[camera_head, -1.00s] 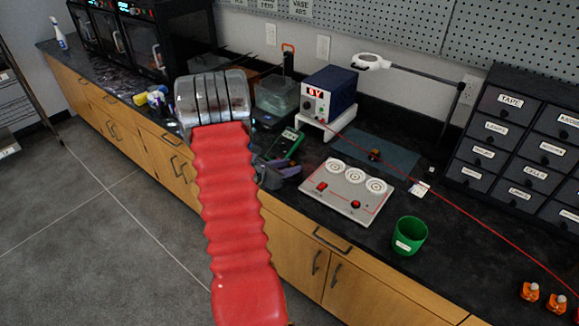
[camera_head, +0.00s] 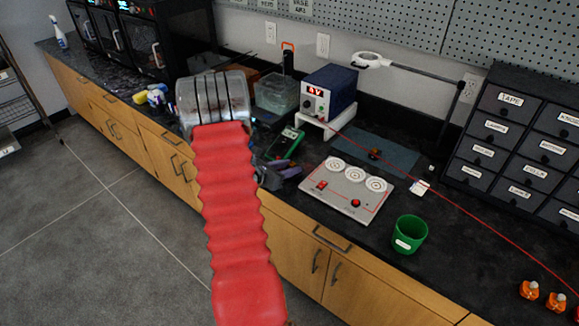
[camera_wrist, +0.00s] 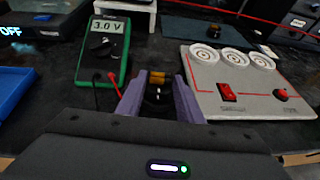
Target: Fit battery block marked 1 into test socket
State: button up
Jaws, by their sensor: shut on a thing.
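My gripper (camera_wrist: 158,106) shows in the wrist view, its purple fingers shut on a small dark block with copper-yellow cylinders on top (camera_wrist: 157,78). It looks like a battery block, but I cannot read a number on it. In the head view my gripper (camera_head: 278,176) is at the bench's front edge, left of the white test board (camera_head: 345,203) and mostly hidden behind my red arm. The board has three round white holders, a red switch and a red knob; it also shows in the wrist view (camera_wrist: 240,100). I cannot tell which part is the test socket.
A green multimeter (camera_wrist: 103,50) reading 3.0 V lies left of my gripper. A blue power supply (camera_head: 330,92) stands behind on a white stand. A green cup (camera_head: 409,235), orange items (camera_head: 530,290) and labelled drawers (camera_head: 510,130) are to the right. A red wire crosses the bench.

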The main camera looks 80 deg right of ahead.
jog(key=o, duration=0.8)
jog(key=shift+a, duration=0.1)
jog(key=shift+v, duration=5.45)
